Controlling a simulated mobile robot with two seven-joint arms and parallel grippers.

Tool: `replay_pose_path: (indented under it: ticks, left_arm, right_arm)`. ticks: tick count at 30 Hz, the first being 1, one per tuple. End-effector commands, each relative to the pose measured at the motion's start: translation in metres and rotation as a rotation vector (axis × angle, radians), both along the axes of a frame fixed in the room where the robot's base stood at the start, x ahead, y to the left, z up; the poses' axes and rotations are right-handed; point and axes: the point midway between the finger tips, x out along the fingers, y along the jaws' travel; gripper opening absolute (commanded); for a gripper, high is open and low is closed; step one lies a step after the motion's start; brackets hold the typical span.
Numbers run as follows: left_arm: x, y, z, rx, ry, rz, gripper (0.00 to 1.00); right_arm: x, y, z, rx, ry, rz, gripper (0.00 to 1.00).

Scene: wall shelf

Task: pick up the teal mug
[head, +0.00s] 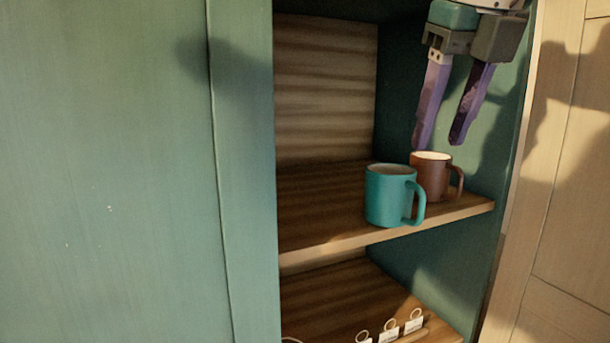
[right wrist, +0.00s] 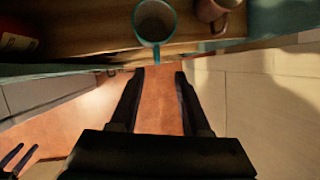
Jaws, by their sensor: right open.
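The teal mug (head: 388,196) stands upright on the wooden shelf near its front edge, with its handle toward the right front. It also shows from above at the top of the right wrist view (right wrist: 155,22), where its inside looks empty. My right gripper (head: 437,144) is open, with its purple fingers pointing down above the mugs. In the right wrist view its two fingers (right wrist: 159,70) are apart with nothing between them, and the teal mug lies just beyond the tips. My left gripper does not show in the head view.
A brown mug (head: 430,177) stands close behind and right of the teal mug. A lower shelf (head: 330,290) holds small white tags with rings (head: 413,324). A teal side wall (head: 505,110) bounds the shelf at right.

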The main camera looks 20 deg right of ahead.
Motion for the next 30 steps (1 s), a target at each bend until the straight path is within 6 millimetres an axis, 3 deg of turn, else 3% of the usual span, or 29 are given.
replay_pose_path:
  ticks: [18, 28, 30]
  left_arm:
    - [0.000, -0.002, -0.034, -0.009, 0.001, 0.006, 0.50]
    - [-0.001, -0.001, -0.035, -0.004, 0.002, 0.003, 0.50]
    - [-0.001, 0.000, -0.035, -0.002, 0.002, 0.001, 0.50]
  right_arm:
    - [0.029, -0.005, -0.085, -0.006, 0.003, -0.001, 0.47]
    - [0.033, -0.006, -0.092, -0.004, 0.001, -0.001, 0.47]
    - [0.033, -0.006, -0.092, -0.004, 0.001, -0.001, 0.41]
